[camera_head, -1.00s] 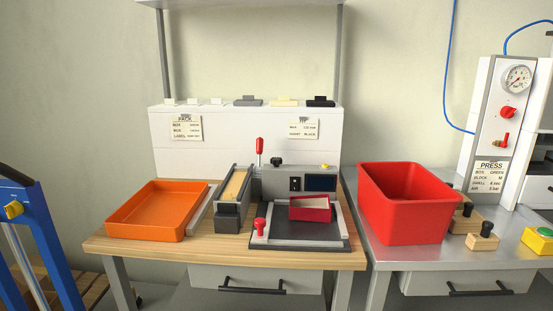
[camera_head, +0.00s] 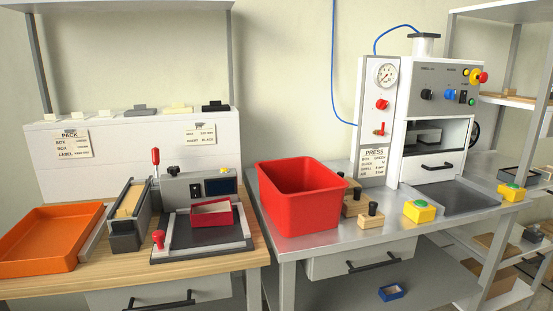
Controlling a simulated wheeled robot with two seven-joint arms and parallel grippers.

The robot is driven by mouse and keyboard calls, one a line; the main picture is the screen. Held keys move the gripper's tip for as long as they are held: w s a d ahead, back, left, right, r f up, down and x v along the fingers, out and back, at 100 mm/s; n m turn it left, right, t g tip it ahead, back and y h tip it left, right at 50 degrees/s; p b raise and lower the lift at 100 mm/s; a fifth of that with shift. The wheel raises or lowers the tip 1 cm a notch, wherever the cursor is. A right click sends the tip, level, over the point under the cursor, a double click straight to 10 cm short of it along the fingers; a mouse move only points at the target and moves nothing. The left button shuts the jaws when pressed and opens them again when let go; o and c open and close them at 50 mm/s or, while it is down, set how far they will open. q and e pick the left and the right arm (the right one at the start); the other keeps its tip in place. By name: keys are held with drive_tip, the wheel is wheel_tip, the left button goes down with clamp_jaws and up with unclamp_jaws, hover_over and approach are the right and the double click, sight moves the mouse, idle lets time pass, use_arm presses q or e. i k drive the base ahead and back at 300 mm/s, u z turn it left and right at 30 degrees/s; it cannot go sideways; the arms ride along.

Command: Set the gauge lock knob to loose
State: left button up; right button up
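The box former (camera_head: 203,187) stands on the wooden bench at the left. It carries a red-topped lever (camera_head: 155,157), a black knob (camera_head: 172,170) on top and a red knob (camera_head: 159,238) at the front left of its dark base plate (camera_head: 200,238). I cannot tell which of these is the gauge lock knob, and no loose or locked marking can be read. A red box (camera_head: 211,213) with a pale inside sits on the former. Neither of my grippers is in view.
An orange tray (camera_head: 45,238) and a grey feeder (camera_head: 128,215) stand left of the former. A red bin (camera_head: 300,197) stands on the metal bench, beside wooden blocks (camera_head: 364,212) with black knobs. The press (camera_head: 425,115) is at the right. A blue box (camera_head: 392,292) lies on the lower shelf.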

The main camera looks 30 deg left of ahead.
sight(174, 171)
drive_tip(key=z, duration=0.3)
drive_tip(key=i, duration=0.9)
drive_tip(key=u, duration=2.5)
